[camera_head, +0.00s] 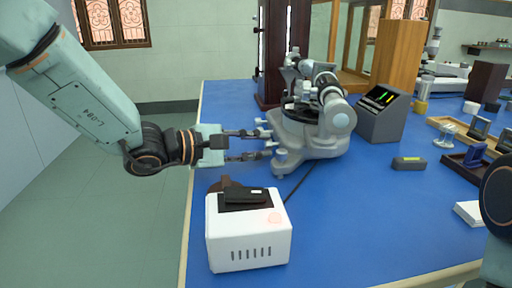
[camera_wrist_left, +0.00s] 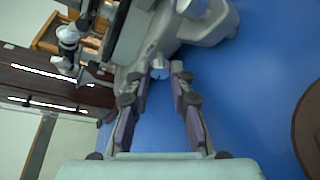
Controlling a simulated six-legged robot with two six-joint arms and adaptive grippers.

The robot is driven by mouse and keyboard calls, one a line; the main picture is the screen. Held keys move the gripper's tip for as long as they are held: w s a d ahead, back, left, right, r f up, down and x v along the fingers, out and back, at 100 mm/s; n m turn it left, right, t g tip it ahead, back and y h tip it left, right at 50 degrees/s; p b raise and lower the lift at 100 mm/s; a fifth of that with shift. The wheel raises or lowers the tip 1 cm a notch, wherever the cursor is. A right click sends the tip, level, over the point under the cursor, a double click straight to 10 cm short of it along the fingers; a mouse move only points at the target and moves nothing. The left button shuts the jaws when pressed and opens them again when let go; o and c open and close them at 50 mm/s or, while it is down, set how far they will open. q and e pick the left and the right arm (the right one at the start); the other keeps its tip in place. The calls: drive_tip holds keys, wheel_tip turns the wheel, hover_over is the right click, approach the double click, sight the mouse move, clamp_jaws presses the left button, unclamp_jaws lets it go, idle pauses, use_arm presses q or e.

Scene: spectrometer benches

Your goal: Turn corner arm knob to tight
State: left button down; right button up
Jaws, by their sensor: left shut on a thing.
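The grey spectrometer (camera_head: 318,138) stands on the blue bench, with a round drum-like end facing me and small knobs low on its left side. My left gripper (camera_head: 264,145) reaches in from the left at the instrument's near left corner, its two fingers level and pointing right. In the left wrist view, a small pale silver knob (camera_wrist_left: 160,69) sits between the fingertips of my left gripper (camera_wrist_left: 165,82), which is shut on it. The knob is too small in the head view to read any marking or turn. My right gripper is out of view.
A white box (camera_head: 248,240) with a black top piece stands in front, below my left gripper. A grey display unit (camera_head: 383,114) stands right of the spectrometer. A small dark block (camera_head: 409,163) lies further right. The front middle of the blue bench (camera_head: 365,220) is clear.

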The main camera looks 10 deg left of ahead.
use_arm(q)
drive_tip(key=shift+f+m+t, duration=0.1)
drive_tip(key=shift+m+t, duration=0.2)
drive_tip(key=shift+m, duration=0.4)
drive_tip(key=c, duration=1.2)
unclamp_jaws()
drive_tip(key=shift+d, duration=0.1)
drive_tip(key=shift+o, duration=0.2)
